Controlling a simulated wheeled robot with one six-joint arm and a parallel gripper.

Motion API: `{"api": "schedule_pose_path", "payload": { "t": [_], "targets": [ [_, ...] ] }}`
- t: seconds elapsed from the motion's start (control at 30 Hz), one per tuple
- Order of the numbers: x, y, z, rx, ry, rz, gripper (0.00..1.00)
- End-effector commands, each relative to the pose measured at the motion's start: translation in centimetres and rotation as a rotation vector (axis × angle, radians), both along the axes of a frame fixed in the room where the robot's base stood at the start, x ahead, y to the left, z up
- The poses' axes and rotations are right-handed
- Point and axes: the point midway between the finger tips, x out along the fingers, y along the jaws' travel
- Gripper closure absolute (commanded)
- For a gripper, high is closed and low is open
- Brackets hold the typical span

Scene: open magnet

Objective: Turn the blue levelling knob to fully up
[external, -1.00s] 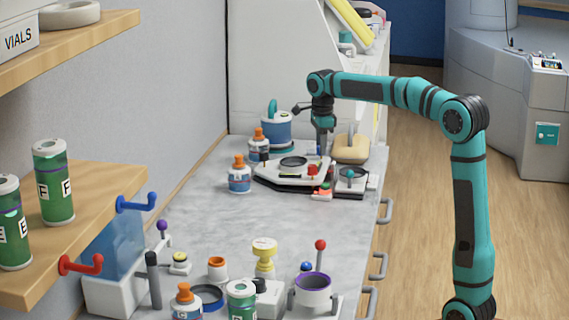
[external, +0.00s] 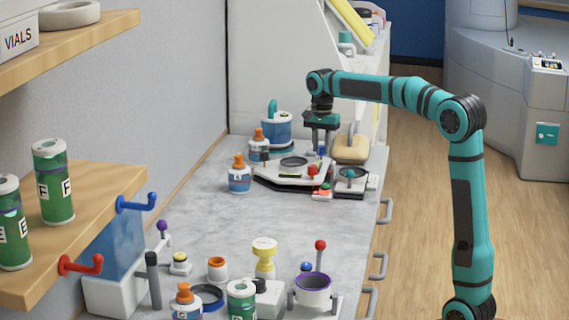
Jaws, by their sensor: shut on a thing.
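The blue levelling knob (external: 320,152) shows as a small blue patch at the back of the white-and-black levelling device (external: 262,177), on the far part of the grey bench. My gripper (external: 321,148) points straight down over it. The jaws are shut on the knob, which they mostly hide. The knob's exact turn angle is too small to read. A red knob (external: 312,170) stands on the same device, just in front of my gripper.
A blue-and-white pot (external: 277,130) and orange-capped bottles (external: 239,176) stand left of the device. A tan rounded object (external: 351,150) and a small black-topped unit (external: 351,177) are on the right. The middle bench (external: 210,215) is clear.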

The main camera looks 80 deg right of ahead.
Motion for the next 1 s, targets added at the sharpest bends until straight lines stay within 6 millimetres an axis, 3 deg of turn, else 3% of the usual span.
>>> {"api": "schedule_pose_path", "payload": {
  "t": [1.0],
  "targets": [
    [0.22, -0.01, -0.03, 0.051, 0.000, 0.964, 0.96]
  ]
}}
